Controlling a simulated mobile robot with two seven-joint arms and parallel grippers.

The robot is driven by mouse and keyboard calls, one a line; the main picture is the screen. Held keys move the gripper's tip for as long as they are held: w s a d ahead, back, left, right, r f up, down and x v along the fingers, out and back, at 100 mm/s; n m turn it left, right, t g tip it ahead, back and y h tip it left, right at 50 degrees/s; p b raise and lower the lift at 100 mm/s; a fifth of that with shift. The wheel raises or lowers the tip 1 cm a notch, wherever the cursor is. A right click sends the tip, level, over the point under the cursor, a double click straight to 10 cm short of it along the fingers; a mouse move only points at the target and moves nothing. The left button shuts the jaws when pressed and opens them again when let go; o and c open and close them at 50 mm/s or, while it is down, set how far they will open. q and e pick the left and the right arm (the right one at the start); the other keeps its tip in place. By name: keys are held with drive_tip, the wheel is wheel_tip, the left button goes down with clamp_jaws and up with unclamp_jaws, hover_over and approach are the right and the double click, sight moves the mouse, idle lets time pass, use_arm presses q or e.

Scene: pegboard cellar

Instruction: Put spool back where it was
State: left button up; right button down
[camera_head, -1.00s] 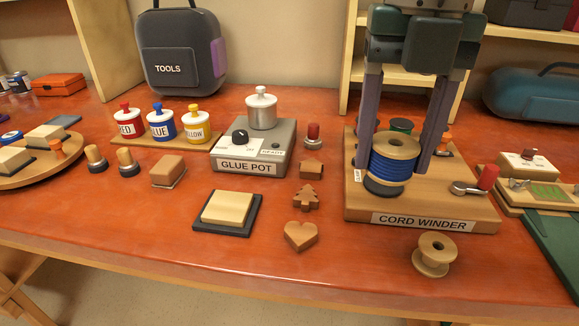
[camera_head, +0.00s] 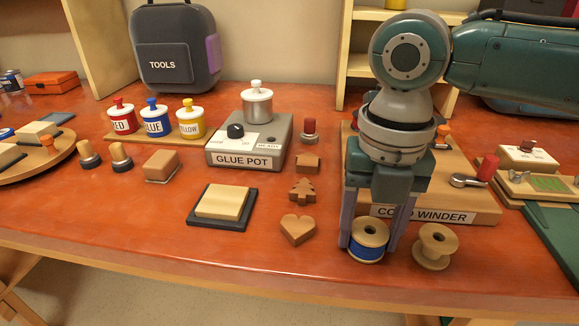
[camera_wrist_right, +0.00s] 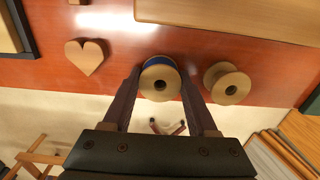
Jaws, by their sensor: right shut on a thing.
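The spool wound with blue cord (camera_head: 369,240) is between the fingers of my right gripper (camera_head: 369,238), which is shut on it. It is upright at the front of the table, in front of the cord winder (camera_head: 482,204). I cannot tell whether its base touches the table. In the right wrist view, the spool's wooden top (camera_wrist_right: 160,83) shows between the two fingers (camera_wrist_right: 159,88). A bare wooden spool (camera_head: 435,246) stands just to its right, apart from it. My right arm hides much of the winder. My left gripper is not in view.
The winder's red-handled crank (camera_head: 487,168) is at the right. The table's front edge is close to the spools. The glue pot (camera_head: 248,155) stands farther back.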

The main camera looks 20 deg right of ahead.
drive_tip(key=shift+f, duration=0.2)
drive_tip(key=shift+c, duration=0.9)
unclamp_jaws()
drive_tip(key=shift+r, duration=0.1)
